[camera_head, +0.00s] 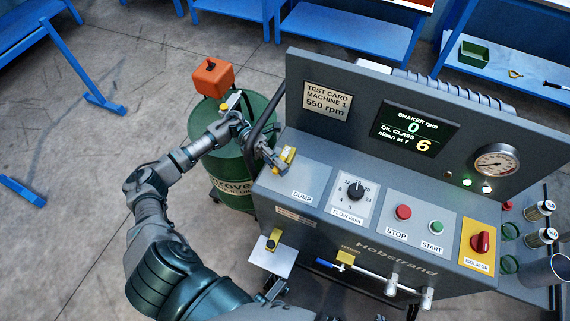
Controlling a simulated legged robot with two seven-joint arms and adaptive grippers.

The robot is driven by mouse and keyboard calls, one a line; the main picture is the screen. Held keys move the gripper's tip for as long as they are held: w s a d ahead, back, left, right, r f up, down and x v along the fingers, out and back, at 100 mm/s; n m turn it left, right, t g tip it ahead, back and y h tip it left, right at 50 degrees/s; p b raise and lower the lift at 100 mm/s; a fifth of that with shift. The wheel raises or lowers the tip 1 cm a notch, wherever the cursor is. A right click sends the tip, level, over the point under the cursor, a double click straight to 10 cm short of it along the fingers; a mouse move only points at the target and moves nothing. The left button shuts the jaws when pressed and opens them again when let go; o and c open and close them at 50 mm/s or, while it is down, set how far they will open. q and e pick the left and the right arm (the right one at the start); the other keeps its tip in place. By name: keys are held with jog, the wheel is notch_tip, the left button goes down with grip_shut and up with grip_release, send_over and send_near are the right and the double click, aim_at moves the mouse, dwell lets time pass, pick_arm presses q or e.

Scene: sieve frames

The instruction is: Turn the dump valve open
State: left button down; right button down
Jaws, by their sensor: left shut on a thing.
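The grey test machine (350,223) fills the right of the head view. Its dump valve has a yellow handle (288,154) at the panel's left end, above the label DUMP (302,196). My left arm reaches in from the left, and my left gripper (272,156) is shut on the yellow handle. The fingers hide part of the handle and the valve body, so I cannot tell exactly how far it is turned. My right gripper is not in view.
A green drum (228,176) stands behind my left forearm, with an orange box (212,77) above it. The panel carries a flow dial (355,191), stop button (403,212), start button (436,227) and red isolator (482,242).

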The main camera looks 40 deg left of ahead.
pick_arm(q)
jog(key=shift+f, duration=0.3)
jog(key=c, duration=1.2)
grip_release()
jog(key=shift+o, duration=0.4)
jog(key=shift+a, duration=0.25)
jog(key=shift+r, duration=0.1)
jog(key=shift+r, duration=0.1)
